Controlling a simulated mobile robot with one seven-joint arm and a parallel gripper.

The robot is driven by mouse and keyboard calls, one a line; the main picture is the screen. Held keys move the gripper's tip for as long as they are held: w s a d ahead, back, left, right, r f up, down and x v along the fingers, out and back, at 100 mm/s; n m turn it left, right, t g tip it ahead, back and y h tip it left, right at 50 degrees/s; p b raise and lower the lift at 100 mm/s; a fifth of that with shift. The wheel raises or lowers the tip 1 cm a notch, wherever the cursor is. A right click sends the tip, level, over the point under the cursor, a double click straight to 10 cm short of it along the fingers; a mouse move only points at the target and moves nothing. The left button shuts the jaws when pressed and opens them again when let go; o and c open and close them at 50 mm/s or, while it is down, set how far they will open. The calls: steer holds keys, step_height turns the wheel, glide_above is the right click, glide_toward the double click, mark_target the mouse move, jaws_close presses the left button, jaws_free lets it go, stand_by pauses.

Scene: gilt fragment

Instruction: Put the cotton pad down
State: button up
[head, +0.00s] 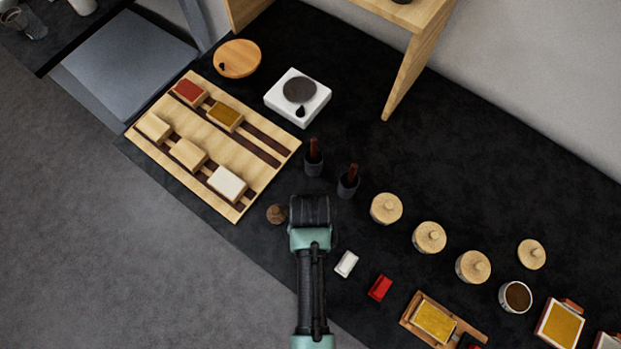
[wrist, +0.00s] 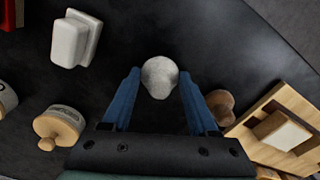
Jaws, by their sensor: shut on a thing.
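The cotton pad (wrist: 160,77) is a pale grey-white, rounded lump in the wrist view. It sits between the tips of the two blue fingers of my gripper (wrist: 160,80), which is shut on it. In the head view my gripper (head: 310,210) is over the black table, just right of a small brown wooden knob, and its own body hides the pad. The gap between the pad and the table surface cannot be judged.
The brown knob (head: 276,213) stands close beside my gripper. A wooden board with blocks (head: 236,213) lies to the left. A white block (head: 346,263), a red block (head: 379,287) and lidded jars (head: 386,208) stand to the right. Two dark cups (head: 347,188) stand behind.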

steer(key=o, duration=1.3)
steer(key=shift+f, duration=0.1)
